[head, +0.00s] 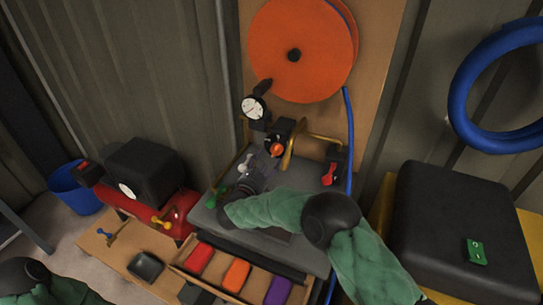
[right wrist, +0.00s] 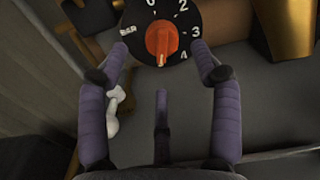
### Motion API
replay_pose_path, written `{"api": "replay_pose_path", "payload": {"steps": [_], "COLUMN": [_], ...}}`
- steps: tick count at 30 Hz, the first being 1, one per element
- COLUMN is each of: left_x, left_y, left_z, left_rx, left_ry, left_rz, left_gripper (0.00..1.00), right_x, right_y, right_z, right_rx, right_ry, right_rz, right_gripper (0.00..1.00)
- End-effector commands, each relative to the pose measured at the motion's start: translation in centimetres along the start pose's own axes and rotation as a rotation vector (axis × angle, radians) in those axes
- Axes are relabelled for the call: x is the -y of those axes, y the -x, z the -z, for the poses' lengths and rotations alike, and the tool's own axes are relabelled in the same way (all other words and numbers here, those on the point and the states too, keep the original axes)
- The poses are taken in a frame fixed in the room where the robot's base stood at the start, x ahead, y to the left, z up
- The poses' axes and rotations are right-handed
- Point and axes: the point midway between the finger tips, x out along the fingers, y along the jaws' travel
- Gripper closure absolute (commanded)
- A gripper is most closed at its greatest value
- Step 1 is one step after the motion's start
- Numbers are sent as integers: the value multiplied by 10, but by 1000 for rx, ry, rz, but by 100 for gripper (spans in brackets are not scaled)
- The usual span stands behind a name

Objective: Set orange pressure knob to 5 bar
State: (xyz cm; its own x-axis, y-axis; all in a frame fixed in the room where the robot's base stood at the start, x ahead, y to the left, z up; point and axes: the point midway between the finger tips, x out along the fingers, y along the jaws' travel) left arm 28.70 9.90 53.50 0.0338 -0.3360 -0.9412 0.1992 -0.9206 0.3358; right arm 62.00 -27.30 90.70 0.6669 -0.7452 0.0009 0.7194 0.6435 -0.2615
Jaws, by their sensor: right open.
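The orange pressure knob (head: 277,149) sits on a black dial on the regulator, below a round white gauge (head: 253,107). In the right wrist view the knob (right wrist: 160,40) is close, on the dial (right wrist: 128,38) marked BAR, with 2, 3 and 4 readable. Its pale pointer mark faces down, past the 4; I cannot read a number at its tip. My right gripper (right wrist: 160,48) is open, its fingertips to either side of the dial, with no clear contact. In the head view the right gripper (head: 262,172) is just below the knob, partly hidden by my sleeve. My left gripper is out of view.
A red-handled valve (head: 329,174) stands right of the knob, beside the blue hose (head: 349,130). A black case (head: 460,235) stands at right.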

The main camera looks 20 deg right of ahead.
Motion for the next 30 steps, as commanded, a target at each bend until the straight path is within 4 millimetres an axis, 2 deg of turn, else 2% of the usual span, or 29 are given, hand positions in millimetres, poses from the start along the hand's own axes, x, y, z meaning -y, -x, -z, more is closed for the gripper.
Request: {"api": "replay_pose_path", "payload": {"steps": [1,6,12,30], "left_x": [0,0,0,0], "left_y": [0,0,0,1], "left_z": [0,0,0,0], "left_rx": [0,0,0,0], "left_ry": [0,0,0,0], "left_rz": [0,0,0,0], "left_gripper": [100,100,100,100], "right_x": [-1,-1,-1,0], "right_y": [12,41,61,65], "right_z": [-2,-1,-1,-2], "right_rx": [3,2,2,2], "right_ry": [-1,-2,-1,-2], "right_rz": [-4,-4,-2,0], "right_gripper": [35,35,35,35]}}
